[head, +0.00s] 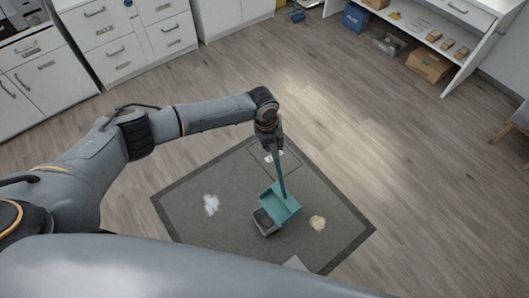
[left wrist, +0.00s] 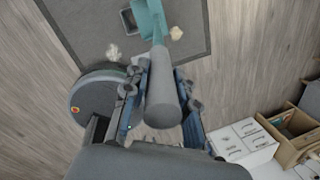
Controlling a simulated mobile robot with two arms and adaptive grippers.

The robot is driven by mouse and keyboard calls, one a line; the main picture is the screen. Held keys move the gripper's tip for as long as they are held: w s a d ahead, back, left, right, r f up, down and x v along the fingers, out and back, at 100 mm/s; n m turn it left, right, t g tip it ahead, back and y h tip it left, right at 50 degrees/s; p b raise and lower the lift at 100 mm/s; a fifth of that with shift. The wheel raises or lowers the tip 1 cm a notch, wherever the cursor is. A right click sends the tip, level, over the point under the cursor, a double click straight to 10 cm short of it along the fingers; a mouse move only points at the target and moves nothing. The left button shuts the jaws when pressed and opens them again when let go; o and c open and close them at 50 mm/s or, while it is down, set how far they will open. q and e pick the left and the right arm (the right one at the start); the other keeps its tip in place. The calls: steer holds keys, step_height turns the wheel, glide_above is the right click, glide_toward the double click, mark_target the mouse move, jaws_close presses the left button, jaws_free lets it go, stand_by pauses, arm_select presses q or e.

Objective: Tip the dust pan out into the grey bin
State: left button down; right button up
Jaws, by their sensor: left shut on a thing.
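My left gripper (head: 269,142) points down and is shut on the handle of the teal dust pan (head: 280,203). In the left wrist view the fingers (left wrist: 160,85) close around the thick grey grip, and the teal pan (left wrist: 150,20) lies beyond it. The small grey bin (head: 263,226) is on the dark mat, just below and left of the pan. The pan overlaps the bin's far right side in the picture; I cannot tell whether they touch. The bin (left wrist: 129,22) shows partly in the left wrist view. The pan's contents are not clear. My right gripper is out of view.
The grey mat (head: 185,222) holds a white crumpled piece (head: 211,204), a beige one (head: 318,223) and a small pale one near my gripper. White cabinets (head: 130,35) and a shelf desk (head: 450,40) with boxes stand far back. The wooden floor between is clear.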

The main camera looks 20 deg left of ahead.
arm_select(q)
steer(key=w+d+r+g+y+b, duration=0.1)
steer(key=w+d+r+b, duration=0.2)
steer(key=w+d+b, duration=0.3)
steer(key=w+b, duration=0.2)
steer(key=b, duration=0.3)
steer(key=shift+w+d+r, duration=0.15)
steer(key=shift+d+r, duration=0.05)
steer(key=shift+d, duration=0.1)
stand_by(0.4)
steer(key=shift+a+r, duration=0.1)
